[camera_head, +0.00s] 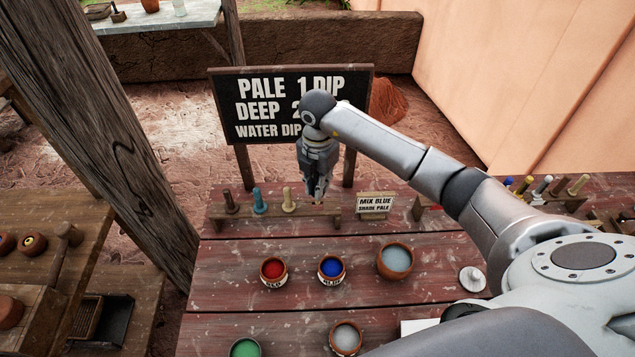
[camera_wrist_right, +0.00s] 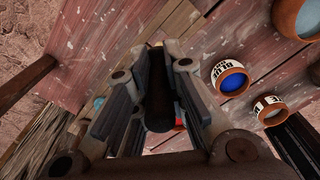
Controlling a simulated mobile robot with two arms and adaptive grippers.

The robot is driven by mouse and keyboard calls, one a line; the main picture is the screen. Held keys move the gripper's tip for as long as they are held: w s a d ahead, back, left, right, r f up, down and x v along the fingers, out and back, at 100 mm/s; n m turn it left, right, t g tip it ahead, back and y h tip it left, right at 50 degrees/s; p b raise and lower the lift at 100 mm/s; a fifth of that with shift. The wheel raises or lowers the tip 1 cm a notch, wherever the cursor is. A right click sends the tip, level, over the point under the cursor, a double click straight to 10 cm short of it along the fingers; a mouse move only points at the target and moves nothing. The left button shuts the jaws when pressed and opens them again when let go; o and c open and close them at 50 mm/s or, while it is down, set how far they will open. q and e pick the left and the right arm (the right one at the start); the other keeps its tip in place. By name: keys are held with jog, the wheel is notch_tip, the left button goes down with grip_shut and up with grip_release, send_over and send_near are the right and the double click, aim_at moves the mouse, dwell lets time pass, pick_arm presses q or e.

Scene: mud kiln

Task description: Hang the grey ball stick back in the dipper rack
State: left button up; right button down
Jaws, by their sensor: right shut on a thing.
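The dipper rack (camera_head: 274,213) is a low wooden rail at the back of the red plank table. Three handles stand in it: brown (camera_head: 230,202), blue (camera_head: 259,201) and beige (camera_head: 288,199). My right gripper (camera_head: 317,195) points down over the rack's right end, right of the beige handle. In the right wrist view a dark stick, the grey ball stick by the task (camera_wrist_right: 158,90), lies between the closed fingers (camera_wrist_right: 158,55). Its ball cannot be made out, and whether it touches the rack is unclear. My left gripper is out of view.
Red (camera_head: 273,271), blue (camera_head: 331,269) and pale grey (camera_head: 396,261) pots stand in front of the rack, with more pots nearer. A small "MIX BLUE" sign (camera_head: 375,205) stands right of the rack. A black board (camera_head: 260,105) rises behind. Another stick rack is far right.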

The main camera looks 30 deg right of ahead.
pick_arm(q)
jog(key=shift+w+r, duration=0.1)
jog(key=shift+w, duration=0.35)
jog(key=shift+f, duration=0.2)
pick_arm(e)
jog(key=shift+f, duration=0.2)
pick_arm(q)
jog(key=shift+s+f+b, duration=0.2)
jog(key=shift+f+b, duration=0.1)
jog(key=shift+b, duration=0.05)
pick_arm(e)
jog(key=shift+f, duration=0.35)
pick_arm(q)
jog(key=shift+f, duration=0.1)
pick_arm(e)
jog(key=shift+f, duration=0.15)
pick_arm(q)
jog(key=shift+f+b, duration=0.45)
jog(key=shift+b, duration=0.1)
pick_arm(e)
jog(key=shift+f, duration=0.65)
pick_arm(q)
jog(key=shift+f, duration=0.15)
pick_arm(e)
jog(key=shift+f, duration=0.2)
pick_arm(q)
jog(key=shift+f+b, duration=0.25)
jog(key=shift+b, duration=0.2)
pick_arm(e)
jog(key=shift+f, duration=0.4)
